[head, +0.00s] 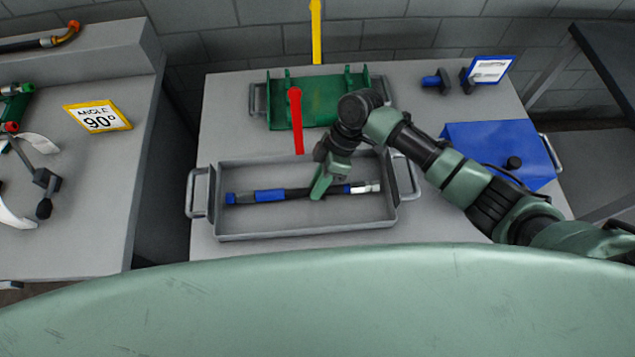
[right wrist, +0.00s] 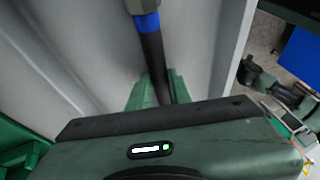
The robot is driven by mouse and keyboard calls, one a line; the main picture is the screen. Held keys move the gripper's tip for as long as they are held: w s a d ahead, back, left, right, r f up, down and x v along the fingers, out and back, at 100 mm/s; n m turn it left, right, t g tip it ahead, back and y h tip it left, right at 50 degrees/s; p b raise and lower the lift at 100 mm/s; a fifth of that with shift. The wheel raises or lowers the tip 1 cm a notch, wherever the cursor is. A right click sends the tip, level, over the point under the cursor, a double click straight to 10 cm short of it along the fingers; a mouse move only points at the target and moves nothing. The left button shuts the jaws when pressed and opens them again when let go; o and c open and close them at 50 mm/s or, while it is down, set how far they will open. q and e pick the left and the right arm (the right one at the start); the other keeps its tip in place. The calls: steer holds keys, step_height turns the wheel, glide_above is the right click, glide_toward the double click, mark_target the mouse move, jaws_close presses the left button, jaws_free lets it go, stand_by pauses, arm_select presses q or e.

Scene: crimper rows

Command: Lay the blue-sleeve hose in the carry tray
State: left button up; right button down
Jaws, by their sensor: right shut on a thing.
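The blue-sleeve hose (head: 271,196) is a black hose with blue sleeves and a silver fitting at its right end. It lies lengthwise within the grey carry tray (head: 320,232), between its walls; I cannot tell whether it touches the floor. My right gripper (head: 318,193) reaches down into the tray and is shut on the hose, right of its middle. In the right wrist view the black hose (right wrist: 153,58) runs between the green fingers (right wrist: 155,92), with a blue sleeve and metal fitting beyond. My left gripper is not in view.
A green rack (head: 340,113) stands behind the tray, with a red upright bar (head: 296,120) near it.

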steer(key=shift+r, duration=0.1)
stand_by(0.8)
steer(key=c, duration=1.2)
jaws_free()
steer(key=shift+s, duration=0.1)
steer(key=shift+d+f, duration=0.15)
steer(key=shift+f, duration=0.15)
steer(key=b+v, duration=0.1)
steer(key=v, duration=0.5)
steer(key=shift+r, duration=0.4)
steer(key=shift+w+d+r, duration=0.15)
steer(key=shift+w+r, duration=0.1)
steer(key=shift+r, duration=0.4)
steer(key=shift+s+f, duration=0.1)
